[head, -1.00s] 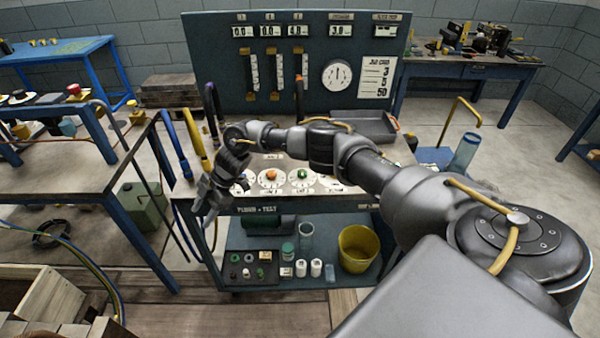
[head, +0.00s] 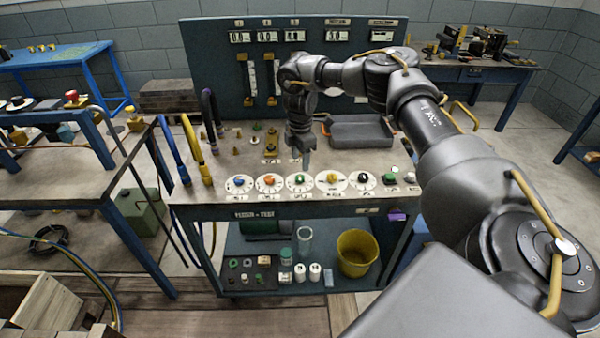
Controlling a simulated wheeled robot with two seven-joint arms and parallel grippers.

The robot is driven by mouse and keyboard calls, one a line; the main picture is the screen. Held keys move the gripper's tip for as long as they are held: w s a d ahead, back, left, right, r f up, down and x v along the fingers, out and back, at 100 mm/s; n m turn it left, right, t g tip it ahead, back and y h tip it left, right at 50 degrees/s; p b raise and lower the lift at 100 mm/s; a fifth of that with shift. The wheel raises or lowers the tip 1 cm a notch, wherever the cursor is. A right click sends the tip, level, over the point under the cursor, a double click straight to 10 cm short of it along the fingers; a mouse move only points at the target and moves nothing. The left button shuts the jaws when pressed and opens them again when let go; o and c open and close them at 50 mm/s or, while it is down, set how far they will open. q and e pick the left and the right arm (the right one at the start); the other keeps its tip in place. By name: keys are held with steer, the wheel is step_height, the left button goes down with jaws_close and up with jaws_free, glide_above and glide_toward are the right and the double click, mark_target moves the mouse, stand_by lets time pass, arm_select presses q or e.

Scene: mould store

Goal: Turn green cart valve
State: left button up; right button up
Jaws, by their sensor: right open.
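The green valve (head: 300,180) is a small green knob on a white round dial, third from the left in a row on the front of the cart top (head: 215,192). My right gripper (head: 305,163) points down, with its fingertips just above the green valve in the head view. The fingers look apart from the knob, and nothing shows between them. The exact height over the dial is hard to tell. My left gripper is not in view.
An orange knob (head: 269,180) and a yellow knob (head: 331,177) flank the green one closely. A grey tray (head: 362,132) and the gauge panel (head: 215,70) stand behind.

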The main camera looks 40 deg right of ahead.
mark_target(300, 176)
step_height(300, 176, down, 7)
steer(key=shift+r+p, duration=0.1)
steer(key=shift+p, duration=0.4)
steer(key=c, duration=1)
steer(key=shift+o, duration=0.2)
steer(key=shift+r+p, duration=0.1)
steer(key=shift+p, duration=0.25)
steer(key=shift+w+n, duration=0.1)
steer(key=shift+n, duration=0.2)
steer(key=o, duration=1)
steer(key=shift+c, duration=0.2)
